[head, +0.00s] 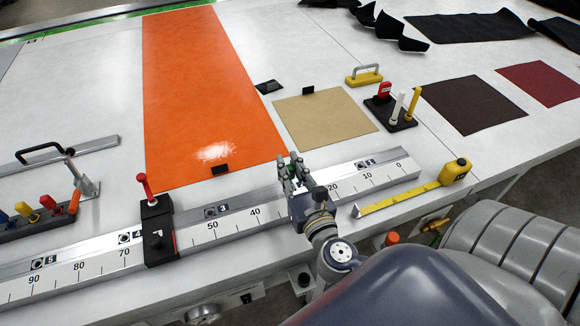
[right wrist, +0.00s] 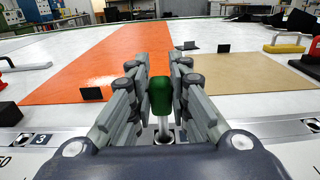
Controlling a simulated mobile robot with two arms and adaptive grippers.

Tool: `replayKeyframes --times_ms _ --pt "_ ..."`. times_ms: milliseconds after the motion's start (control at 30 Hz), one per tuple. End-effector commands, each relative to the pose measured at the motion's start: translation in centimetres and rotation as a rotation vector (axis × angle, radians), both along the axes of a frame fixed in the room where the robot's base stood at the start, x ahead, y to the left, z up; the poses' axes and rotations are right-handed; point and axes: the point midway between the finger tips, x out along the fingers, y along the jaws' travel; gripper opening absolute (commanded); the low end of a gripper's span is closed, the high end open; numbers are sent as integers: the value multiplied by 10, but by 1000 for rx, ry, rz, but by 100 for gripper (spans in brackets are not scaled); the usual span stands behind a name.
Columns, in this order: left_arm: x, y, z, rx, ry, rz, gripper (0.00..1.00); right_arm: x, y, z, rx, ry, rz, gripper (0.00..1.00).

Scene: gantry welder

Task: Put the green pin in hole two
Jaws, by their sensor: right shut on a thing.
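My right gripper (head: 291,170) is over the steel ruler rail (head: 275,205), between marks 3 and 1. In the right wrist view my right gripper (right wrist: 160,85) is shut on the green pin (right wrist: 160,95), whose green head is between the fingers. The pin's metal shaft points down toward the rail; whether its tip is in a hole cannot be told. Hole three (head: 210,212) and hole one (head: 361,163) show on the rail. Hole two is hidden by my right gripper in the head view. My left gripper is not in view.
A black clamp with a red-knobbed lever (head: 157,225) sits on the rail to the left. A yellow tape measure (head: 455,171) lies at the right. An orange sheet (head: 200,90) and a tan sheet (head: 325,118) lie behind the rail.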

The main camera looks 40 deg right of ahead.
Motion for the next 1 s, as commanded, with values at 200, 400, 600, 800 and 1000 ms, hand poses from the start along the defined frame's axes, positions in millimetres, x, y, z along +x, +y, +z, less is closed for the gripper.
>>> replayKeyframes --times_ms 200,400,600,800,1000 --pt "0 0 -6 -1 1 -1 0 0 0 -7 0 0 0 0" --pt "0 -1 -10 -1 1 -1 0 0 0 -12 -1 0 0 0" --pt "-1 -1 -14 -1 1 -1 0 0 0 -17 -1 0 0 0" --pt "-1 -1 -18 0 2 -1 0 0 0 -22 -1 0 0 0" --pt "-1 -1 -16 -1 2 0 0 0 0 -20 0 0 0 40"
